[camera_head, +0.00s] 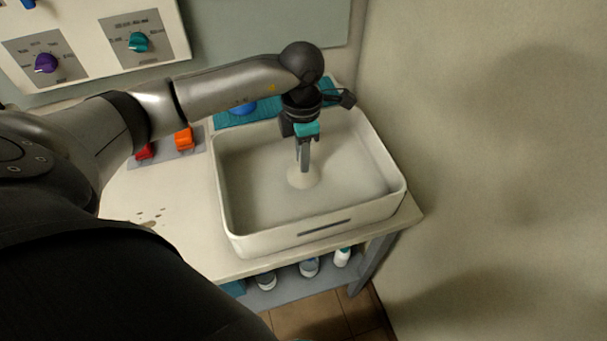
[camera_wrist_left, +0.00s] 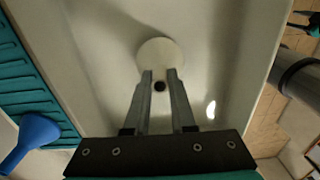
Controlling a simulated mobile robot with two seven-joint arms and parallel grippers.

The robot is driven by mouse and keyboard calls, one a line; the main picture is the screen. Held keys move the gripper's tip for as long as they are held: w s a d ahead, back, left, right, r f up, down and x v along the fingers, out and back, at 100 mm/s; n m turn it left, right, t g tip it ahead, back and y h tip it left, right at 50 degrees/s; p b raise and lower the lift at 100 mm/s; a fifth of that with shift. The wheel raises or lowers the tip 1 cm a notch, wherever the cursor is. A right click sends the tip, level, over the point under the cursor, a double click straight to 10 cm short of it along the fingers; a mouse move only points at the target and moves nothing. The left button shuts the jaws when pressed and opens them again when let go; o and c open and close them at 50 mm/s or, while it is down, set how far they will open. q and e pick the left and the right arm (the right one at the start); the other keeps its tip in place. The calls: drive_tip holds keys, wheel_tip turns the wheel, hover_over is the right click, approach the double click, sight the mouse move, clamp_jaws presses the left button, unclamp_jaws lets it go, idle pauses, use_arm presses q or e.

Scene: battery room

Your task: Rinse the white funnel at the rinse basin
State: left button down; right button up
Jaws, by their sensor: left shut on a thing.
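The rinse basin (camera_head: 230,205) is a white rectangular tub on the bench. My left gripper (camera_head: 305,165) points down inside it, near its middle. It is shut on the white funnel (camera_head: 303,179), which shows as a pale round shape below the fingers. In the left wrist view, the white funnel (camera_wrist_left: 158,52) sits at the fingertips of my left gripper (camera_wrist_left: 160,78), with a small dark round spot between the tips. I cannot tell whether the funnel touches the basin floor. My right gripper is not in view.
Red (camera_head: 145,152) and orange (camera_head: 184,138) items stand left of the basin. A wall (camera_head: 480,170) closes the right side. Several bottles (camera_head: 310,267) stand on the shelf below.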

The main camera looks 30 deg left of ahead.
use_arm(q)
wheel_tip(320, 180, up, 12)
drive_tip(key=p, duration=0.7)
drive_tip(key=shift+f+p, duration=0.25)
drive_tip(key=shift+p, duration=0.1)
idle(1.9)
wheel_tip(320, 180, up, 4)
drive_tip(key=p, duration=0.2)
drive_tip(key=shift+p, duration=0.3)
drive_tip(key=shift+s+f, duration=0.1)
idle(0.5)
